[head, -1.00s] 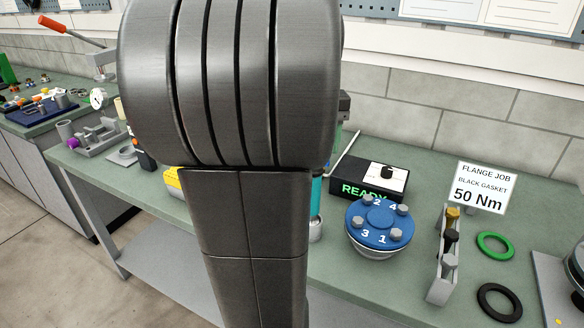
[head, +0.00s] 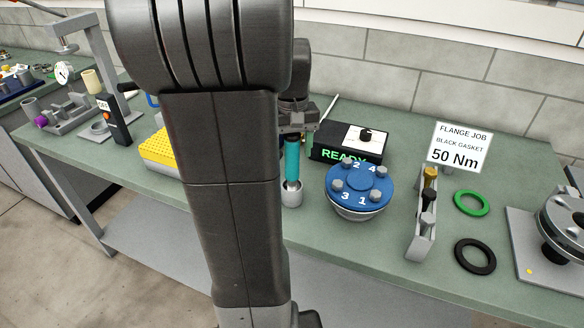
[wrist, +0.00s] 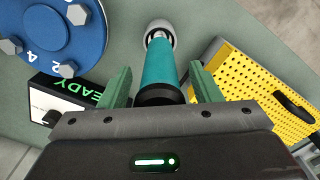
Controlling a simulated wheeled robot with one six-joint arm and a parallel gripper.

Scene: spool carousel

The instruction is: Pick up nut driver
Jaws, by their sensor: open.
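The nut driver has a teal handle (head: 292,158) and stands upright with its lower end in a small silver cup (head: 291,196). In the wrist view the teal handle (wrist: 157,68) lies between my fingers, with a dark collar near my palm and its far end in the cup (wrist: 156,27). My gripper (wrist: 161,80) is open, with one green finger on each side of the handle and a visible gap on each side. In the head view my gripper (head: 297,122) is at the top of the handle, partly hidden by my arm.
A blue flange with numbered bolts (head: 359,185) and a black box reading READY (head: 330,155) stand close to the right. A yellow perforated bin (head: 160,150) is to the left, partly behind my arm. A bolt rack (head: 421,225), green ring (head: 471,203) and black ring (head: 475,256) lie farther right.

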